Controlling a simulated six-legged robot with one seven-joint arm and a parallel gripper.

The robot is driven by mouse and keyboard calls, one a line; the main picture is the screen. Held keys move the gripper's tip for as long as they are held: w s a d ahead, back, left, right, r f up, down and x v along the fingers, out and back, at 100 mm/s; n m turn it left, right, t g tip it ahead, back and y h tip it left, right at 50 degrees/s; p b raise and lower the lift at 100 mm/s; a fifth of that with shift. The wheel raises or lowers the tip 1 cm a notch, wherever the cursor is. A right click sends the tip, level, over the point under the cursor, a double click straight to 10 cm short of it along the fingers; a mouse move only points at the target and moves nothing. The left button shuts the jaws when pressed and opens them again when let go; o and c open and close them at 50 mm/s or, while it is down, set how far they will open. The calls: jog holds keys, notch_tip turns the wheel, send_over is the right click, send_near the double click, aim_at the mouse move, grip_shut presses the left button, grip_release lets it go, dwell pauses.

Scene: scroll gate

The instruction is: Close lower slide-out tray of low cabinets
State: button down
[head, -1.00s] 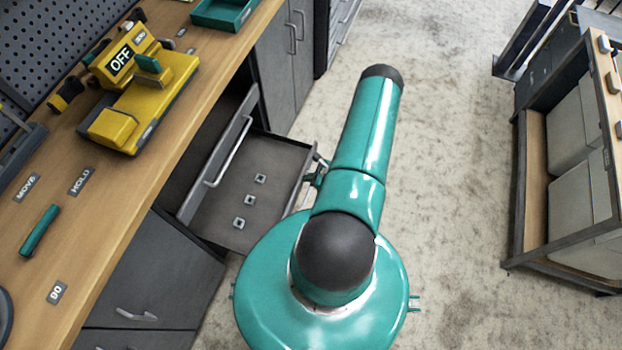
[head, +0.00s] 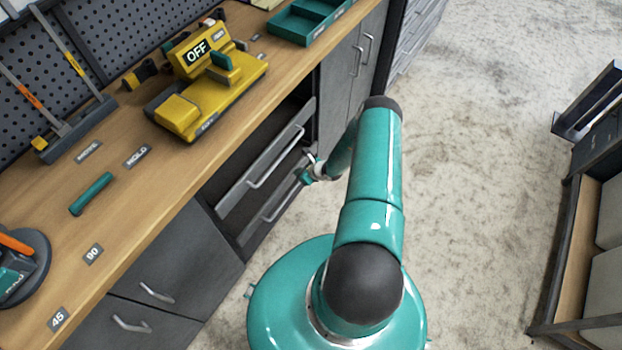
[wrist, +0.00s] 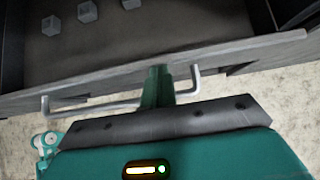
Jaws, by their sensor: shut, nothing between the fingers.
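The lower slide-out tray (head: 262,222) is a grey drawer under the wooden bench. In the head view its front sits just below the upper drawer front, and its inside is hidden. In the wrist view the tray front (wrist: 235,57) runs across the picture, with a bar handle (wrist: 80,106) on it and small grey cubes (wrist: 88,12) inside. My gripper (head: 305,174) is at the right part of the tray front. In the wrist view its shut teal fingers (wrist: 158,85) are at the front, between the handle's two ends; contact is hard to tell. They hold nothing.
The upper drawer (head: 265,165) stands partly out above the tray. Closed cabinet doors (head: 345,75) and lower doors (head: 175,265) flank it. A yellow machine (head: 205,95) marked OFF is on the bench. A shelf cart (head: 590,220) stands at right; the floor between is clear.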

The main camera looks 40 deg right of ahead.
jog(key=shift+w+a+r, duration=0.1)
jog(key=shift+w+a, duration=0.1)
jog(key=shift+w, duration=0.25)
jog(key=shift+w+a, duration=0.15)
jog(key=shift+w, duration=0.3)
